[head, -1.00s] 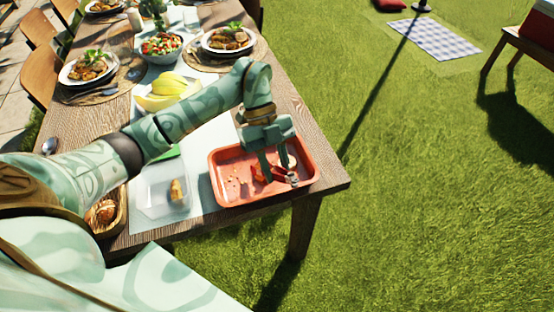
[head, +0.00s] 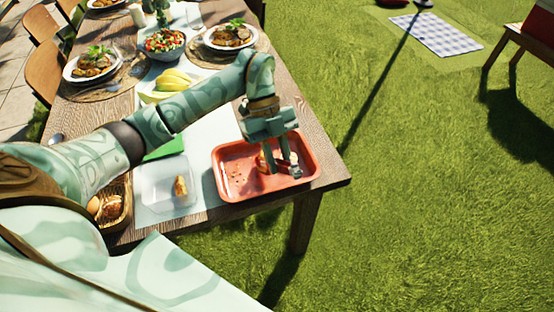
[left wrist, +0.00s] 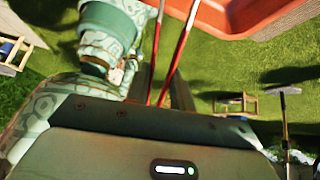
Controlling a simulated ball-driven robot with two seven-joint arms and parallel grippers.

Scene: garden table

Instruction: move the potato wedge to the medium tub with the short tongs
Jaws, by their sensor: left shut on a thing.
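My left gripper (head: 279,165) is over the red tray (head: 231,192), with its fingers pointing down. It is shut on the short tongs; their two thin red arms (left wrist: 184,45) run up between the fingers in the left wrist view. In the head view the fingers hide most of the tongs, and I cannot tell what their tips hold. An orange-brown piece (head: 263,163) shows beside the fingers in the tray. A golden-brown wedge-like piece (head: 180,186) lies in the clear tub (head: 154,203) left of the tray. I cannot tell which piece is the potato wedge. My right gripper is out of view.
A wicker basket of bread (head: 117,204) stands left of the clear tub. A green board (head: 165,146) lies behind the tub, and a dish of bananas (head: 172,84) stands farther back. Plates and a salad bowl (head: 165,43) fill the far table. Grass lies beyond the right edge.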

